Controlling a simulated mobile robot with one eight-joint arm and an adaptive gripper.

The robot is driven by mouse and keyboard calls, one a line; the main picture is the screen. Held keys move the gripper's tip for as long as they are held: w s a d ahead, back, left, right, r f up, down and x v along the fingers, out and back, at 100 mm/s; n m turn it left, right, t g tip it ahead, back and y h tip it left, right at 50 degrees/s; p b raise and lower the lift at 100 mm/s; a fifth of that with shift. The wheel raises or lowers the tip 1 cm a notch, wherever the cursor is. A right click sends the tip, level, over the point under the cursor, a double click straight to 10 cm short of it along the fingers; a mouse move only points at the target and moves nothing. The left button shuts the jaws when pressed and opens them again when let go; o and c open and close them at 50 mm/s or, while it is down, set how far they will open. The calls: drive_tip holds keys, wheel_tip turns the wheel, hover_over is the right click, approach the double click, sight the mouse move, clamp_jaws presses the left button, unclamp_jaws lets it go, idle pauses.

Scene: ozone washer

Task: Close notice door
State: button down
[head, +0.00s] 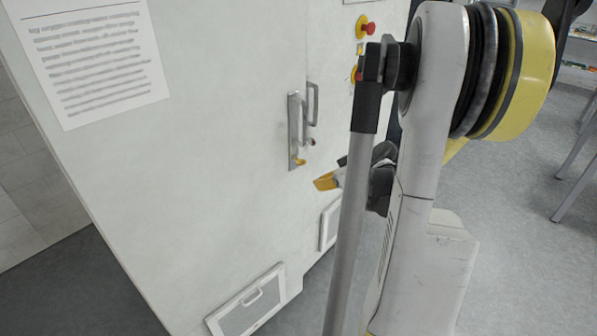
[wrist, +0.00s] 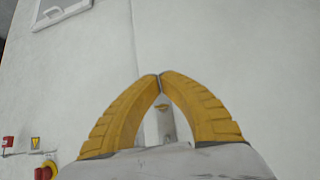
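The notice door (head: 190,150) is a large white panel with a printed sheet (head: 95,60) at its upper left in the head view. A metal handle (head: 296,130) sits at its right side near a vertical seam. The panel looks nearly in line with the surface beyond the seam; I cannot tell whether a small gap remains. My gripper (head: 325,182) is just right of and below the handle, partly hidden by my arm. In the wrist view its yellow fingertips (wrist: 160,76) meet with nothing visible between them. The handle (wrist: 163,122) shows behind, through the gap below the tips.
Red and yellow buttons (head: 367,28) are on the panel right of the seam. Framed vents (head: 248,302) are low on the white front. Grey floor (head: 510,200) lies open at the right, with table legs (head: 578,150) at the far right.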

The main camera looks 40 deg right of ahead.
sight(290, 184)
drive_tip(key=b+x, duration=0.1)
drive_tip(key=x, duration=0.3)
drive_tip(key=b+x, duration=0.2)
drive_tip(key=x, duration=0.1)
drive_tip(key=w+r+b+x, duration=0.1)
drive_tip(key=x, duration=0.3)
drive_tip(key=shift+w+a+f, duration=0.1)
drive_tip(key=shift+w+a, duration=0.15)
drive_tip(key=shift+a, duration=0.05)
drive_tip(key=shift+w+b, duration=0.3)
drive_tip(key=shift+w, duration=0.3)
drive_tip(key=shift+n+y, duration=0.6)
drive_tip(key=shift+n, duration=0.1)
drive_tip(key=w, duration=0.6)
drive_tip(key=shift+w+d+r, duration=0.15)
drive_tip(key=shift+w+r, duration=0.05)
drive_tip(key=shift+r, duration=0.05)
